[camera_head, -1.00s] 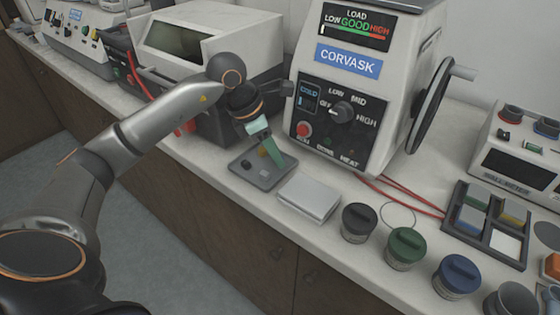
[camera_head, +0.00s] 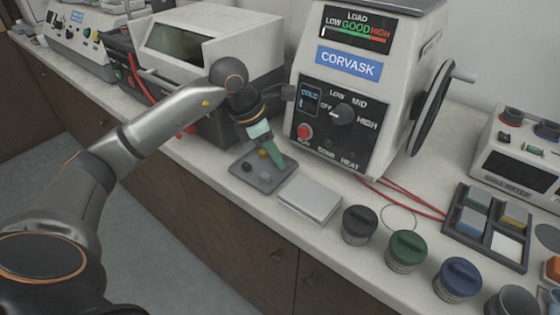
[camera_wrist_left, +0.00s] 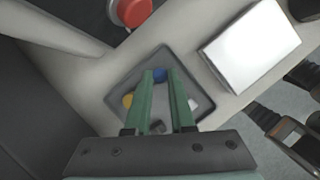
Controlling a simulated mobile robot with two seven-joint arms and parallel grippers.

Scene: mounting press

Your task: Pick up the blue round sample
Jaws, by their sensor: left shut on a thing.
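The small grey sample tray (camera_head: 262,181) lies on the counter in front of the press. My left gripper (camera_head: 275,159) points down over its far right part, with green fingers. In the left wrist view, the blue round sample (camera_wrist_left: 160,75) sits between the fingertips of the left gripper (camera_wrist_left: 160,78), which is shut on it. The blue sample is hidden behind the fingers in the head view. A yellow sample (camera_head: 263,152) and a dark sample (camera_head: 247,167) lie in the tray. A whitish piece (camera_wrist_left: 193,104) shows beside the right finger in the wrist view.
The CORVASK press (camera_head: 350,110) stands just behind the tray. A flat pale box (camera_head: 309,199) lies to its right. Black (camera_head: 360,225), green (camera_head: 406,250) and blue-lidded (camera_head: 458,278) jars line the front edge. Red cables (camera_head: 410,197) lie behind them.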

